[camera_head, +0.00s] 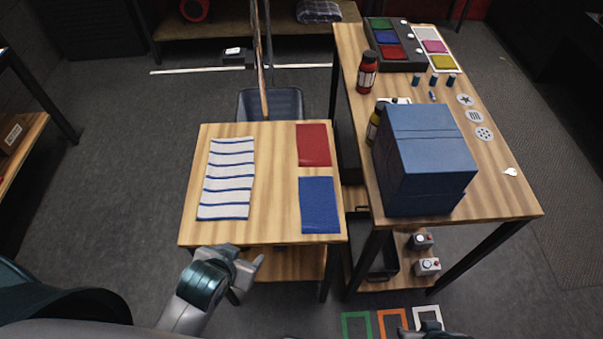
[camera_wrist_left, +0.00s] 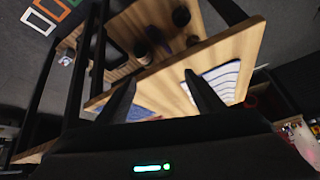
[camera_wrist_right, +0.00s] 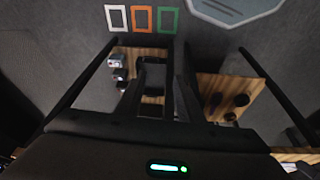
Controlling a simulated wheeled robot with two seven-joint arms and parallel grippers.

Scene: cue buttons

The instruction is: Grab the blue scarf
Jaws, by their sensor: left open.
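The blue scarf (camera_head: 319,205) lies flat on the small wooden table (camera_head: 275,180), at its near right corner. A red cloth (camera_head: 313,145) lies just behind it, and a white cloth with blue stripes (camera_head: 228,178) lies to the left. My left gripper (camera_head: 249,266) is open and empty, in front of the table's near edge and apart from the scarf. In the left wrist view, a bit of blue cloth (camera_wrist_left: 140,113) shows beyond the fingers. My right gripper (camera_wrist_right: 160,92) is open and empty in the right wrist view; only a dark bit shows in the head view.
A taller table on the right carries a large blue box (camera_head: 425,158), a red bottle (camera_head: 366,72) and a dark tray of coloured pads (camera_head: 395,45). Two small button boxes (camera_head: 427,266) sit on its lower shelf. Coloured frames (camera_head: 392,323) lie on the floor.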

